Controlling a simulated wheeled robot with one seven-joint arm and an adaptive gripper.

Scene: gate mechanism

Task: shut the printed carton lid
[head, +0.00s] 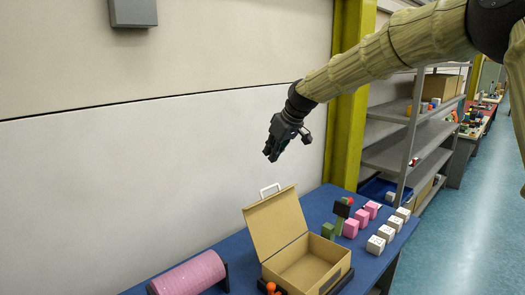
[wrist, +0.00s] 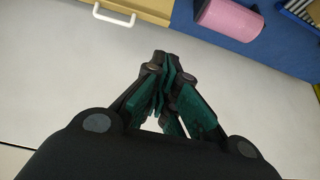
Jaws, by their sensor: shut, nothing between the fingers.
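The carton (head: 306,264) is a tan open box on the blue table, and its inside looks empty. Its lid (head: 275,225) stands raised at the back left, with a white handle (head: 270,189) on its top edge. I cannot make out any print on it. In the wrist view part of the tan lid (wrist: 150,8) and the white handle (wrist: 114,15) show at the top edge. My gripper (head: 271,154) is shut and empty, in the air above the carton and apart from the lid. Its closed fingers (wrist: 163,62) also show in the wrist view.
A pink cylinder (head: 190,275) lies on the table (head: 235,250) to the left, in a dark holder. Pink blocks (head: 361,217), white blocks (head: 387,233) and a dark upright piece (head: 342,208) stand to the right. A yellow post (head: 349,110) rises behind.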

